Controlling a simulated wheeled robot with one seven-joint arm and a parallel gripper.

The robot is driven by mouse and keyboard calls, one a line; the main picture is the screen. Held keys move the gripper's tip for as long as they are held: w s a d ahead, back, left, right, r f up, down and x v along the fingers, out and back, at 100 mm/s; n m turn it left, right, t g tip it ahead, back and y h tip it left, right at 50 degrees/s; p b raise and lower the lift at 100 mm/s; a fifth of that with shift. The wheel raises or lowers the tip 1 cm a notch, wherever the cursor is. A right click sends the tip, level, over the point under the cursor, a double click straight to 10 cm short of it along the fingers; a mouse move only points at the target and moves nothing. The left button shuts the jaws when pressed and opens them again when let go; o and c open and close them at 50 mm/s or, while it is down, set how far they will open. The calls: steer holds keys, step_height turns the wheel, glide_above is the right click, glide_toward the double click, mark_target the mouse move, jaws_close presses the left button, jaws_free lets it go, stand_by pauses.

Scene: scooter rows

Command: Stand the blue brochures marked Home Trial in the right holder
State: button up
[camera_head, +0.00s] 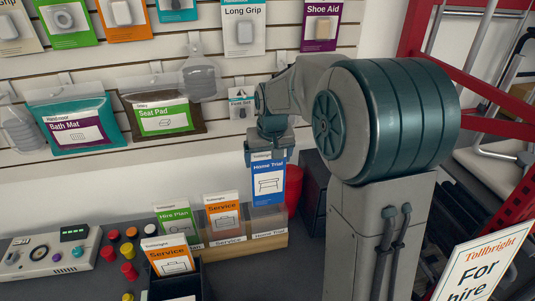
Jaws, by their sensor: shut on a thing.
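A blue Home Trial brochure (268,186), one or more sheets, hangs upright in my gripper (268,154), which is shut on its top edge. The three-part holder (231,249) stands on the counter below. Its right compartment has a Home Trial label (269,234) and a clear front. The brochure's lower edge is at about the top of that clear front; I cannot tell whether it has entered. Green Hire Plan brochures (175,220) stand in the left compartment and orange Service brochures (223,215) in the middle one.
A dark box (183,284) with orange Service brochures (168,256) stands in front of the holder. A red cylinder (293,187) and a dark box (313,192) are close behind the right compartment. Coloured knobs (128,250) and a control box (50,250) are at left.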

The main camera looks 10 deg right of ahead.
steer(key=shift+f+b, duration=4.05)
steer(key=shift+f, duration=1.9)
steer(key=o, duration=1)
steer(key=shift+r, duration=0.1)
steer(key=v, duration=1.3)
steer(key=s+f, duration=0.3)
steer(key=s, duration=0.4)
steer(key=s+f, duration=0.3)
steer(key=s, duration=0.5)
steer(key=s+f, duration=0.3)
steer(key=s, duration=0.4)
steer(key=shift+s, duration=0.15)
